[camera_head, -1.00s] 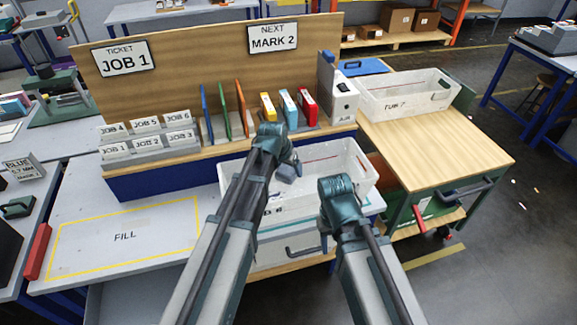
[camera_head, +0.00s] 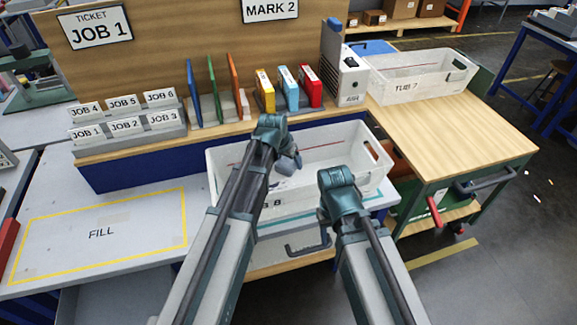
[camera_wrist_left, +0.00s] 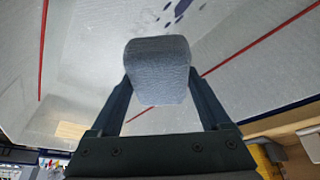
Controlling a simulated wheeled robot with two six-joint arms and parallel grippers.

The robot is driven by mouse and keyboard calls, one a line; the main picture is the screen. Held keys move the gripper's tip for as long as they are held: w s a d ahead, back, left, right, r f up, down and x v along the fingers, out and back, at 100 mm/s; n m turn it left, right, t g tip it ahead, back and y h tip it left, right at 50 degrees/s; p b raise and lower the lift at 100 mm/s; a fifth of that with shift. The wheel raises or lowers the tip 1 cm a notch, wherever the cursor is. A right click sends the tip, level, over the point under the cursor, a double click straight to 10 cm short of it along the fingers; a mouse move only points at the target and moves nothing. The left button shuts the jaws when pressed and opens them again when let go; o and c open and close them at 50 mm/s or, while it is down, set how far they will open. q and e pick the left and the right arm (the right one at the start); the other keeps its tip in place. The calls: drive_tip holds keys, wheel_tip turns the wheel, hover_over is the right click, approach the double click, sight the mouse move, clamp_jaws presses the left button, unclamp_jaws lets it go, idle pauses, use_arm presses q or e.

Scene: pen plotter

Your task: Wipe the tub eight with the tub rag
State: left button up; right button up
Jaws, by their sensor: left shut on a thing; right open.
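Tub eight (camera_head: 368,188) is a white open tub on the bench in the middle of the head view; its front label is partly hidden by my left arm. My left gripper (camera_head: 284,157) is over the inside of the tub, shut on the grey-blue tub rag (camera_head: 289,165). In the left wrist view the rag (camera_wrist_left: 158,70) sits between the two fingers, with dark purple marks (camera_wrist_left: 178,10) on the pale tub surface beyond it. I cannot tell whether the rag touches the tub. My right gripper (camera_head: 325,238) is open, hanging low near the tub's front right; its fingers are hard to see.
Tub 7 (camera_head: 405,90) stands on the wooden cart (camera_head: 455,135) to the right. Coloured binders (camera_head: 288,90), upright boards and job cards (camera_head: 125,125) line the shelf behind. The yellow-outlined FILL area (camera_head: 120,228) at left is clear.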

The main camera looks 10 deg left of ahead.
use_arm(q)
drive_tip(key=shift+w+f, duration=0.15)
drive_tip(key=shift+f, duration=0.3)
